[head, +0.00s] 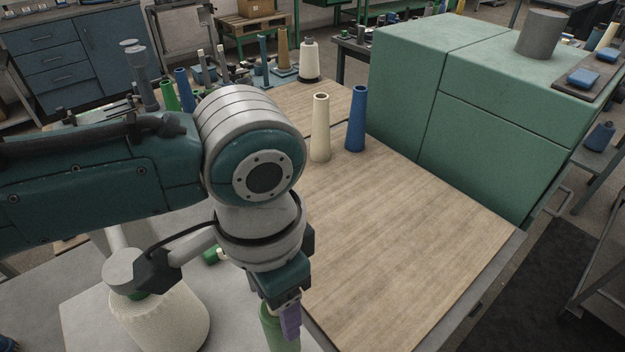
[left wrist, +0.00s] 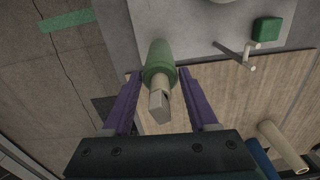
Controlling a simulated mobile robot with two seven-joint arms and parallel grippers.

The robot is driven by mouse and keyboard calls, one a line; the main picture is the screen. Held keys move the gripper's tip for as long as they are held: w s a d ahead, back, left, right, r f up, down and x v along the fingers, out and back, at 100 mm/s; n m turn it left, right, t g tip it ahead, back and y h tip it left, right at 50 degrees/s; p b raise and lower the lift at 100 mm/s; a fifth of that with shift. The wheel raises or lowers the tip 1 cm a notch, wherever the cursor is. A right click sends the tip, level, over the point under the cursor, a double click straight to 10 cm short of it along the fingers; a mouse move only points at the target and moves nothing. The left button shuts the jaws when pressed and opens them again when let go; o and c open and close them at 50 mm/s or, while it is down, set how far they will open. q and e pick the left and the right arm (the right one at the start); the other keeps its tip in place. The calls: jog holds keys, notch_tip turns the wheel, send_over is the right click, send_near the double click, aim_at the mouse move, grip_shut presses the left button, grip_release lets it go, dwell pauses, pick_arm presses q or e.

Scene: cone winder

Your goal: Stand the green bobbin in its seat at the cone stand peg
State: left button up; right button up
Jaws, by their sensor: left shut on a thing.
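The green bobbin (head: 279,333) is at the bottom of the head view, below my left gripper (head: 287,312). In the left wrist view the bobbin (left wrist: 158,60) lies between the two purple fingers of that gripper (left wrist: 159,76), which is shut on it. A pale stub (left wrist: 159,103) with a greyish end face sticks out of the bobbin's near end. I cannot tell whether it is the stand peg. The bobbin's lower end and its seat are hidden in the head view. My right gripper is not in view.
A large cream yarn cone (head: 165,318) stands left of the gripper. A cream tube (head: 320,128) and a blue tube (head: 356,118) stand on the wooden bench top (head: 400,235), whose front is clear. A green machine (head: 480,115) stands behind. A green block (left wrist: 267,29) shows in the wrist view.

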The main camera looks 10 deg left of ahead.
pick_arm(q)
jog(key=shift+f+b, duration=0.65)
jog(key=shift+f, duration=1)
dwell(0.4)
jog(key=o, duration=1.3)
jog(key=shift+c, duration=0.2)
notch_tip(320, 180, up, 10)
jog(key=shift+p, duration=0.5)
